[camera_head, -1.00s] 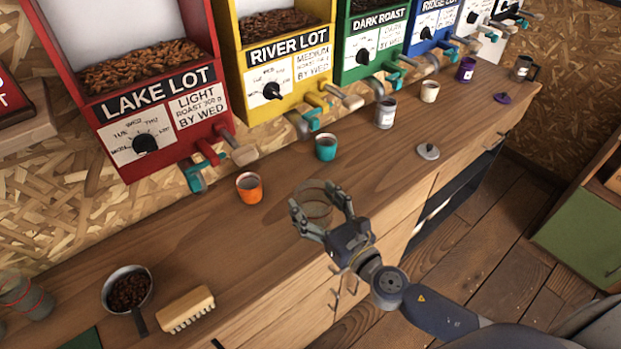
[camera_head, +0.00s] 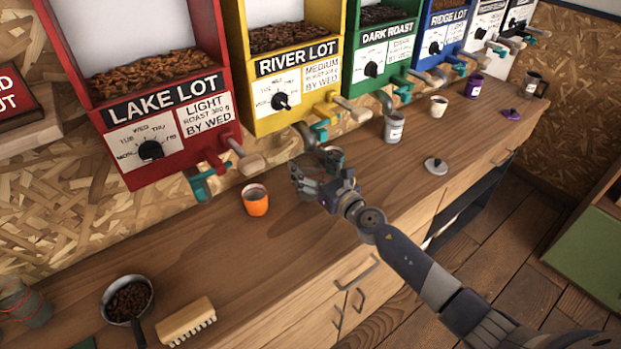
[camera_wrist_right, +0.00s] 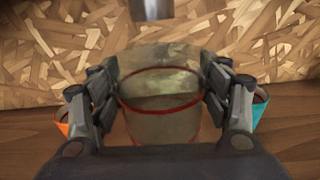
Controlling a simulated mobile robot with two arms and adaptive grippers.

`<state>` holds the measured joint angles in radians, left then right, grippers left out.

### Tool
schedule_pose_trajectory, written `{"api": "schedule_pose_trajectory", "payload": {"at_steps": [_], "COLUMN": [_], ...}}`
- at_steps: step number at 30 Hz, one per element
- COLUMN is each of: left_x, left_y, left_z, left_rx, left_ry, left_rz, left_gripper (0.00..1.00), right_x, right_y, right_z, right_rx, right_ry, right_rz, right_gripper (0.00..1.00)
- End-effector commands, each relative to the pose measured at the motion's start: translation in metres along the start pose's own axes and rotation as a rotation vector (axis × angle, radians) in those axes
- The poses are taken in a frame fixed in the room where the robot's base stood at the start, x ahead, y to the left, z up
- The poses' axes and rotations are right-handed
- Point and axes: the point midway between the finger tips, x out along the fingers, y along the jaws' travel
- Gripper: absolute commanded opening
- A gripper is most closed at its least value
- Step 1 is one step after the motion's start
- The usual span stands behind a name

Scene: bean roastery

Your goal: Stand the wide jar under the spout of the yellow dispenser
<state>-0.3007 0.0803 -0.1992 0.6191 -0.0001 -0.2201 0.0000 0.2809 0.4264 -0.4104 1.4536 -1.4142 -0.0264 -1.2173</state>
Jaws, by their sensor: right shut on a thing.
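The wide jar is clear glass with red rings. In the wrist view the jar (camera_wrist_right: 160,125) is upright between the fingers of my right gripper (camera_wrist_right: 160,105), which is shut on it. In the head view the right gripper (camera_head: 318,182) holds the jar (camera_head: 309,164) near the back of the counter, in front of the yellow dispenser (camera_head: 292,70). The dispenser's grey spout (camera_head: 306,135) is just behind and above the jar; a metal spout end (camera_wrist_right: 152,8) shows ahead in the wrist view. I cannot tell whether the jar touches the counter. The left gripper is out of view.
An orange cup (camera_head: 255,200) stands left of the jar. A teal cup (camera_head: 331,155) is close on the right, partly hidden. A grey canister (camera_head: 393,127) and a grey lid (camera_head: 436,166) are farther right. A pan of beans (camera_head: 127,298) and a brush (camera_head: 187,322) are front left.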

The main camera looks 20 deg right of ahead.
Motion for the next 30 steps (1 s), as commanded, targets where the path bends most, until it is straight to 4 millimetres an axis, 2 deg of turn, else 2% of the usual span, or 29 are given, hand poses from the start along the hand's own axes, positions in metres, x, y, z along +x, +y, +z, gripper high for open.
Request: {"api": "schedule_pose_trajectory", "payload": {"at_steps": [8,21,22,24,30], "left_x": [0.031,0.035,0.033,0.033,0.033], "left_y": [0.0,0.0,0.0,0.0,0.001], "left_z": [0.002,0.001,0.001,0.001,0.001], "left_rx": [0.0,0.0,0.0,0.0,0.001], "left_ry": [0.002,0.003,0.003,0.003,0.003], "left_rz": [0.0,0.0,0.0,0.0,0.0], "left_gripper": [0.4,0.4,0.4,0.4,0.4], "right_x": [-0.001,-0.001,-0.001,-0.001,-0.001], "right_y": [0.0,0.0,0.0,0.0,0.0], "right_z": [-0.034,-0.037,-0.036,-0.036,-0.036], "right_rx": [0.001,-0.001,-0.001,-0.001,-0.001], "right_ry": [0.0,0.0,0.001,0.001,0.001], "right_rz": [0.0,0.0,0.0,0.0,0.0], "right_gripper": [0.43,0.43,0.77,0.9,0.9]}}
